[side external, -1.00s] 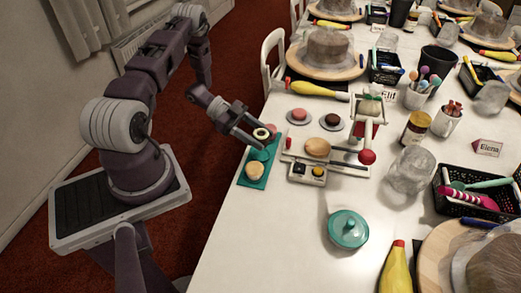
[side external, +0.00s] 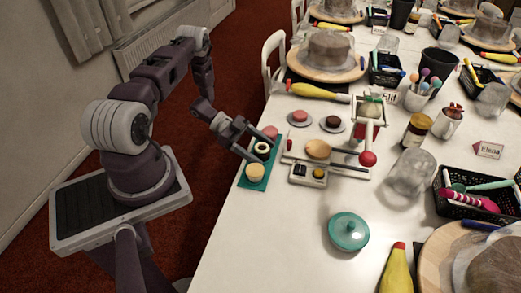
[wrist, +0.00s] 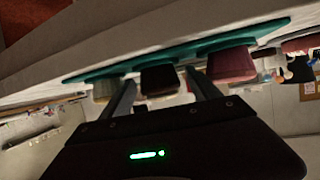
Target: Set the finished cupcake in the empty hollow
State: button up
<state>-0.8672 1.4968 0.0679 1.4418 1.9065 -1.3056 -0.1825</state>
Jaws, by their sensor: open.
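A teal tray (side external: 246,183) lies at the near left edge of the white table. The cupcake with a pale ring top and dark centre (side external: 262,148) sits in the tray's middle place, between a pale yellow cupcake (side external: 255,172) in front and a pink one (side external: 270,131) behind. My gripper (side external: 256,147) is open, its fingers on either side of the ringed cupcake. In the wrist view, the gripper (wrist: 160,78) straddles the dark side of this cupcake (wrist: 158,82), with gaps visible. The hollow's rim under it is hidden.
A small press with a red knob (side external: 367,159) stands right of the tray, with a tan round piece (side external: 318,150) on its board. Two saucers with pink (side external: 299,115) and brown (side external: 333,121) rounds sit behind. A teal lidded dish (side external: 348,231) stands in front; bare table surrounds it.

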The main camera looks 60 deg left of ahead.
jog(key=shift+r, duration=0.2)
jog(key=v, duration=1.1)
jog(key=w+a+r+t+y, duration=0.1)
jog(key=w+a+r+y, duration=0.15)
jog(key=w+r, duration=0.45)
jog(key=w+a+r+t+y, duration=0.2)
jog(key=w+r+y, duration=0.25)
jog(key=w, duration=0.45)
jog(key=w+d+r+n+t+y, duration=0.1)
jog(key=w+r+n+y, duration=0.15)
jog(key=r, duration=0.65)
jog(key=w+d+r+n+t+y, duration=0.1)
jog(key=w+r+n+y, duration=0.2)
jog(key=r, duration=0.5)
jog(key=s+d+r+n+g+y, duration=0.2)
jog(key=s+d+r+n+y, duration=0.2)
jog(key=s+d+r, duration=0.55)
jog(key=s+d+f+n+g+h, duration=0.1)
jog(key=s+d+f+g+h, duration=0.1)
jog(key=s+d, duration=0.7)
jog(key=s+d+f+g+h, duration=0.3)
jog(key=s+d, duration=0.6)
jog(key=s, duration=0.7)
jog(key=shift+d+f+n, duration=0.15)
jog(key=shift+f+n, duration=0.1)
jog(key=shift+n, duration=0.1)
